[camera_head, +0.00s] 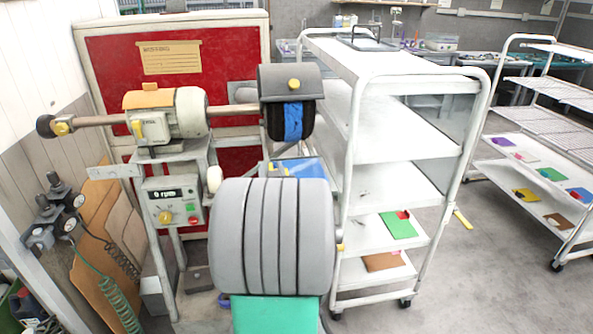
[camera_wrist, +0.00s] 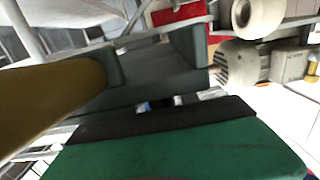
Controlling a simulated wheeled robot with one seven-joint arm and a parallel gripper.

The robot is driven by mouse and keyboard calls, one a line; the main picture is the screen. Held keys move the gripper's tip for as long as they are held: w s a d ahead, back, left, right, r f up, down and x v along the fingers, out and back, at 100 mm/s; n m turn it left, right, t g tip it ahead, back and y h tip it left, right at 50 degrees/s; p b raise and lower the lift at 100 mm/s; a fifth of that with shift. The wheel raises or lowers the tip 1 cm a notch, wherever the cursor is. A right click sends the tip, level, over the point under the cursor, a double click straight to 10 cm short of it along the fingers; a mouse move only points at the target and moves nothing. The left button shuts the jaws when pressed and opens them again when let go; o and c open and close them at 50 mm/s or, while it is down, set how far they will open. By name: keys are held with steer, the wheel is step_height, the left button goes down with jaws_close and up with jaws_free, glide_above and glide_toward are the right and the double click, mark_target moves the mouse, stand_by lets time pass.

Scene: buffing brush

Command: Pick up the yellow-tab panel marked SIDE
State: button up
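I cannot read the word SIDE on any panel. A yellow panel (camera_head: 525,194) with a small dark patch lies on a lower shelf of the far right rack. A thin yellow strip (camera_head: 463,218) lies on the floor beside the near white cart; I cannot tell what it is. My gripper (camera_wrist: 150,110) shows only as close, dark and coloured parts in the wrist view, and I cannot make out its opening. No panel is clearly seen in it. In the head view, a large grey ribbed part hides the lower middle, and the gripper is not clearly visible.
The near white cart (camera_head: 357,95) holds a green panel (camera_head: 398,227) and a brown panel (camera_head: 383,261) low down. The right rack (camera_head: 567,95) holds several coloured panels. The buffing machine (camera_head: 165,115) stands at left.

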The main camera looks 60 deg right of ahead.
steer(key=shift+w+d, duration=0.3)
steer(key=shift+d, duration=0.1)
steer(key=shift+c, duration=0.3)
jaws_close()
stand_by(0.8)
